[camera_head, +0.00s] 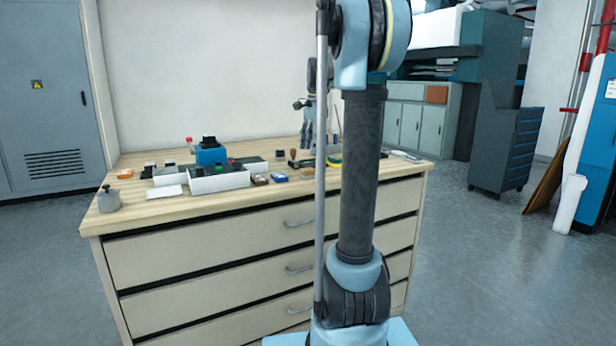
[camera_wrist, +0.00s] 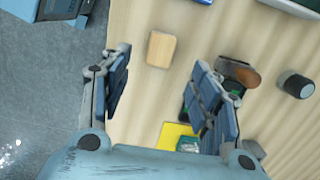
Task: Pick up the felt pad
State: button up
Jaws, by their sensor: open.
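A small tan, rounded rectangular block (camera_wrist: 161,49) lies flat on the wooden bench top in the wrist view. It may be the felt pad, but I cannot tell for certain. My gripper (camera_wrist: 158,74) is open and empty, with its two blue-grey fingers on either side of the view and the block ahead between them, not touched. In the head view my gripper (camera_head: 308,138) hangs above the back right part of the bench, partly hidden by my arm. I cannot make out the tan block there.
White trays (camera_head: 218,181), a blue box (camera_head: 211,156) and small items crowd the bench's left half. The bench front (camera_head: 150,215) is bare.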

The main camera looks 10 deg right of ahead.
aim_at(309, 169)
jog(key=shift+a+f, duration=0.15)
jog(key=shift+f, duration=1.35)
jog(key=shift+a+f, duration=0.15)
jog(key=shift+f, duration=1.4)
jog(key=shift+a+f, duration=0.15)
jog(key=shift+f, duration=1.35)
jog(key=c, duration=1.2)
jog(key=shift+c, duration=0.2)
notch_tip(309, 169, up, 10)
